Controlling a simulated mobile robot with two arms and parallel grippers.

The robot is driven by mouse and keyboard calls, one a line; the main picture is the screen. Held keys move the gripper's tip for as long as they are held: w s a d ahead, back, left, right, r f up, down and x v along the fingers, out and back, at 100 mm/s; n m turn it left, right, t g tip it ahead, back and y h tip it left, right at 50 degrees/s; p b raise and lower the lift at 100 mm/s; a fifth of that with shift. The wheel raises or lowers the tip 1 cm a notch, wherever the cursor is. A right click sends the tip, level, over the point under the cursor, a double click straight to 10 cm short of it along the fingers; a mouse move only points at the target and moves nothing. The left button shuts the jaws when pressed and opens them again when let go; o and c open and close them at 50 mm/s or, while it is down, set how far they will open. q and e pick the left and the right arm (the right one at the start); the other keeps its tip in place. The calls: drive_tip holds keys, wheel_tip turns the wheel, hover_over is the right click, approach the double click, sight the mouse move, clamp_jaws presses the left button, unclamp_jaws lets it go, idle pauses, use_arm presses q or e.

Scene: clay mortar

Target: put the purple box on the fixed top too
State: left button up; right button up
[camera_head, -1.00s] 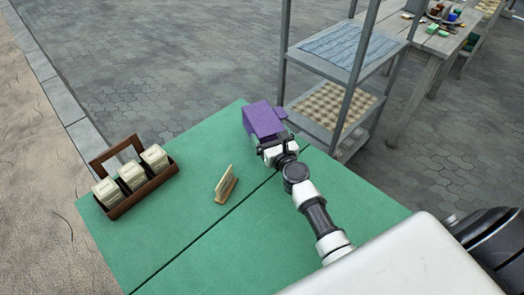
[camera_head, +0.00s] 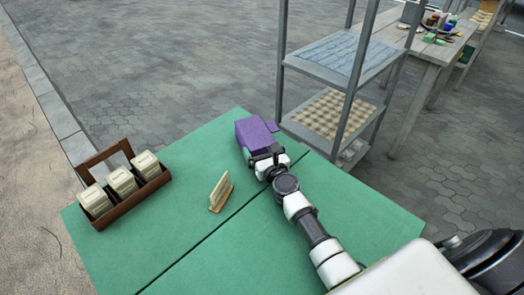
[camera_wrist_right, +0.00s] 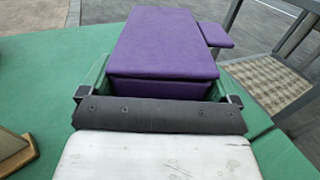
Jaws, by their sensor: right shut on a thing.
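The purple box (camera_head: 255,133) is at the far end of the green table top (camera_head: 150,245), on the far side of the seam that splits the top. My right gripper (camera_head: 262,154) is shut on its near end. In the right wrist view the box (camera_wrist_right: 165,45) lies between the fingers of the gripper (camera_wrist_right: 162,88), with a small purple tab (camera_wrist_right: 215,35) at its right side. I cannot tell whether the box touches the top or hovers just above it. My left gripper is not in view.
A brown caddy (camera_head: 133,205) with several pale blocks stands at the left of the top. A small wooden holder (camera_head: 221,193) stands near the seam. A grey shelf rack (camera_head: 340,70) stands just beyond the far right edge. Green surface lies clear between holder and box.

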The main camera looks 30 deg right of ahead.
drive_tip(key=o, duration=1.5)
drive_tip(key=shift+f, duration=0.1)
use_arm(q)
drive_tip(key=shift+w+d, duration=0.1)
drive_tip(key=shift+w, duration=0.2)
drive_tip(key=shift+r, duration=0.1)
use_arm(e)
drive_tip(key=s+p, duration=0.1)
drive_tip(key=s, duration=0.3)
drive_tip(key=shift+a, duration=0.1)
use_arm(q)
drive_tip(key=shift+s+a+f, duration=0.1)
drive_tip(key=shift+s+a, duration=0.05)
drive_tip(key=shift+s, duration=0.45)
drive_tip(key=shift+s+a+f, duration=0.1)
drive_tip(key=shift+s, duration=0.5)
use_arm(e)
drive_tip(key=s, duration=0.8)
drive_tip(key=shift+a, duration=0.25)
